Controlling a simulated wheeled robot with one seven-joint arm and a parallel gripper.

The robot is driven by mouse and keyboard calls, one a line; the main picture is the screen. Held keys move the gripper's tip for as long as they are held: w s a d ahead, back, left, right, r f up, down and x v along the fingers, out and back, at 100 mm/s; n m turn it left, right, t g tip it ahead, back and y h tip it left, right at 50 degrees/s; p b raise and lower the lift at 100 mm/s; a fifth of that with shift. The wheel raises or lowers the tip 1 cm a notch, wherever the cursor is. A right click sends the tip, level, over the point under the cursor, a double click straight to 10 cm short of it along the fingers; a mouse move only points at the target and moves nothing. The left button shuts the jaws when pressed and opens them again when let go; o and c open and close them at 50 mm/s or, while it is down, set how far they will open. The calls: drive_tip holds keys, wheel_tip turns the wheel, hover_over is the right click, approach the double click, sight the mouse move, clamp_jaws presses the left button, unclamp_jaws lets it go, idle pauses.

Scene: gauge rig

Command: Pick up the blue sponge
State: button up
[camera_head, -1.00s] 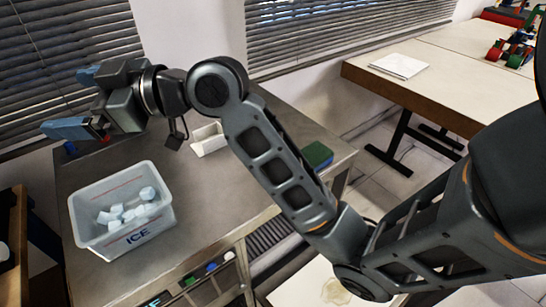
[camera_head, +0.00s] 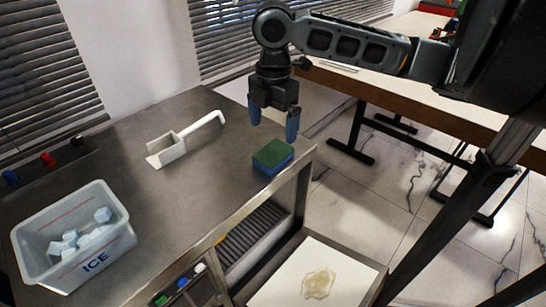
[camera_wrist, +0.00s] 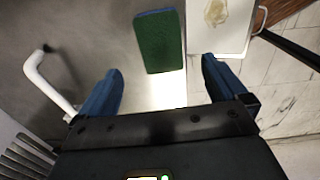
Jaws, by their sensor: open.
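The sponge (camera_head: 272,157) lies flat near the right edge of the metal counter, with a green top layer and a blue layer beneath. It also shows in the wrist view (camera_wrist: 159,41), ahead of the fingers, with mostly its green top visible. My gripper (camera_head: 273,122) points down above the sponge, apart from it, with its two blue fingers spread wide and nothing between them. The wrist view shows the same open fingers (camera_wrist: 160,88) on either side of the sponge's line.
A white scoop (camera_head: 172,147) with a long handle lies left of the sponge. A clear ICE bin (camera_head: 123,217) holding several cubes stands at the counter's left front. A white board (camera_head: 352,285) with a beige stain is lower right. The counter (camera_head: 195,195) between is clear.

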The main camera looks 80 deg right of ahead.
sight(275, 151)
drive_tip(key=shift+s+d+f, duration=0.1)
drive_tip(key=shift+s+f, duration=0.15)
drive_tip(key=shift+f, duration=0.15)
drive_tip(key=shift+d+f, duration=0.2)
drive_tip(key=shift+f, duration=3.25)
drive_tip(key=c, duration=1.1)
drive_tip(key=shift+p, duration=0.3)
drive_tip(key=shift+r, duration=0.15)
